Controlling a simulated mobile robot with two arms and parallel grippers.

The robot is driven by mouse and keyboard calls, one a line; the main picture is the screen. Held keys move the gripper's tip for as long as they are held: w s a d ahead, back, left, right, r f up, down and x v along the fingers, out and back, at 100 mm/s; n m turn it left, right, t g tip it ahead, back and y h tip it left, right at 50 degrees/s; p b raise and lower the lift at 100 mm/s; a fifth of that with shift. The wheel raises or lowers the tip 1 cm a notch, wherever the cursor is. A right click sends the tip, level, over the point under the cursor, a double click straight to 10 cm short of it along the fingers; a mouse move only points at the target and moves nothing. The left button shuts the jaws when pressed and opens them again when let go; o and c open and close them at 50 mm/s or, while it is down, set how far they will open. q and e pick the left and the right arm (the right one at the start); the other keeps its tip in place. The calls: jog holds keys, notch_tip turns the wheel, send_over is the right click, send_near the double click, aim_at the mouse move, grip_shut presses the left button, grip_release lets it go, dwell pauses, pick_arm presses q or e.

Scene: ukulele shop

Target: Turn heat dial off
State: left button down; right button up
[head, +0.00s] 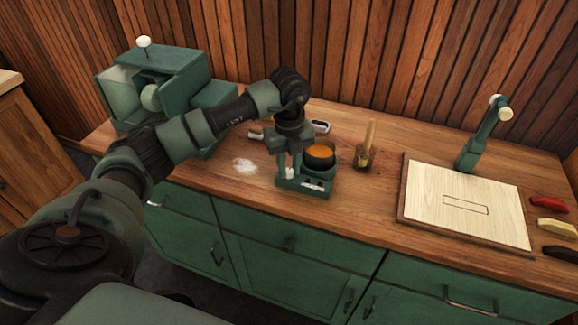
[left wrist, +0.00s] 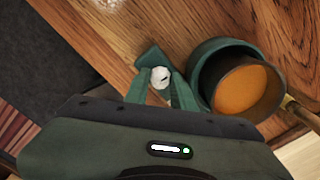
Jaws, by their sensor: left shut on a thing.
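A small green heater (head: 318,184) stands near the counter's front edge, with a dark pot of orange liquid (head: 320,151) set in it. Its white heat dial (head: 290,173) is on the left part of the heater. In the left wrist view the dial (left wrist: 160,77) sits between my fingers, and the pot (left wrist: 243,88) is to their right. My left gripper (head: 289,165) reaches down from above and is shut on the dial. The fingers partly cover the heater's left side. My right gripper is in neither view.
A jar with a brush (head: 365,148) stands right of the pot. A pale board (head: 465,200) with a green clamp-like arm (head: 485,138) lies at the right. A green machine (head: 165,85) stands at the back left. White powder (head: 244,166) lies left of the heater.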

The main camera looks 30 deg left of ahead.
aim_at(289, 170)
pick_arm(q)
jog(key=shift+w+r+n, duration=0.1)
jog(key=shift+r+n, duration=0.05)
jog(key=shift+n, duration=0.35)
jog(key=c, duration=1.2)
grip_release()
notch_tip(289, 170, up, 8)
jog(key=shift+f+b, duration=0.15)
jog(key=shift+b, duration=0.75)
jog(key=shift+f, duration=0.1)
